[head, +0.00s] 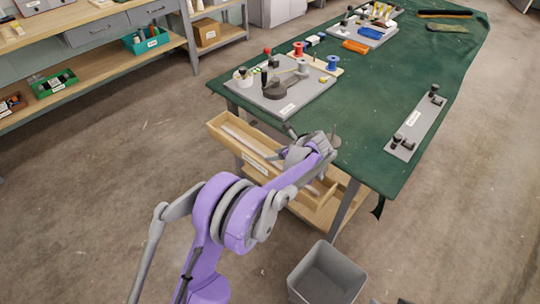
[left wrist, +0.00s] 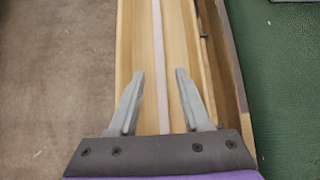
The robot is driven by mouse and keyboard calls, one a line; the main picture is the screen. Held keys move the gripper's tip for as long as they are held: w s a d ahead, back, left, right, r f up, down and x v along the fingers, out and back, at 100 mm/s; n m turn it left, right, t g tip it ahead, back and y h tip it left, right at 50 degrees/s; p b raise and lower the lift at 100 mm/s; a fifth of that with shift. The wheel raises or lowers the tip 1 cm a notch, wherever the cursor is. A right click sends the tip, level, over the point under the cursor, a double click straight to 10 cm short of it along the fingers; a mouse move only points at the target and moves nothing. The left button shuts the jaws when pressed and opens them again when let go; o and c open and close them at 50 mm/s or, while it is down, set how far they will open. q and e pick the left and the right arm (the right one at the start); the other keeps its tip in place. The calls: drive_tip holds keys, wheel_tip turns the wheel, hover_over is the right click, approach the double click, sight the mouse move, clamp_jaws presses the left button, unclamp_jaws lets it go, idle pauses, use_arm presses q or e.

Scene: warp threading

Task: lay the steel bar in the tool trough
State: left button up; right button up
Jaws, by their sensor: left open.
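The tool trough (head: 229,140) is a long pale wooden box along the near side of the green table. The steel bar (head: 250,141) lies lengthwise inside it as a thin, light strip, partly hidden by my arm. In the left wrist view, the bar (left wrist: 158,40) rests on the floor of the trough (left wrist: 123,45) and runs between my fingers. My left gripper (head: 296,154) is over the trough. Its fingers (left wrist: 160,73) are apart, one on each side of the bar, with nothing gripped. The gap in height to the bar is hard to judge. My right gripper is not seen.
The green table (head: 375,100) carries a grey board (head: 310,95) with fittings and spools, and a grey plate (head: 418,125) with black clamps. A grey bin (head: 327,275) stands on the floor below. Shelves (head: 100,75) stand at the left, with open floor between.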

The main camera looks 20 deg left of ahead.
use_arm(q)
drive_tip(key=v, duration=0.8)
drive_tip(key=s+a+r+n+h, duration=0.2)
drive_tip(key=s+r+n, duration=0.25)
drive_tip(key=s, duration=0.35)
drive_tip(key=s+d+f+n+h, duration=0.1)
drive_tip(key=s+n+h, duration=0.1)
drive_tip(key=s+n, duration=0.3)
drive_tip(key=s+d+f+n+t+h, duration=0.1)
drive_tip(key=s+n, duration=0.5)
drive_tip(key=s, duration=0.7)
drive_tip(key=s+d+f+n+t+h, duration=0.1)
drive_tip(key=s+n+h, duration=0.2)
drive_tip(key=s+n, duration=0.3)
drive_tip(key=s, duration=0.3)
drive_tip(key=shift+s+d+f+h, duration=0.15)
drive_tip(key=shift+d+f+h, duration=0.15)
drive_tip(key=shift+d+f, duration=0.1)
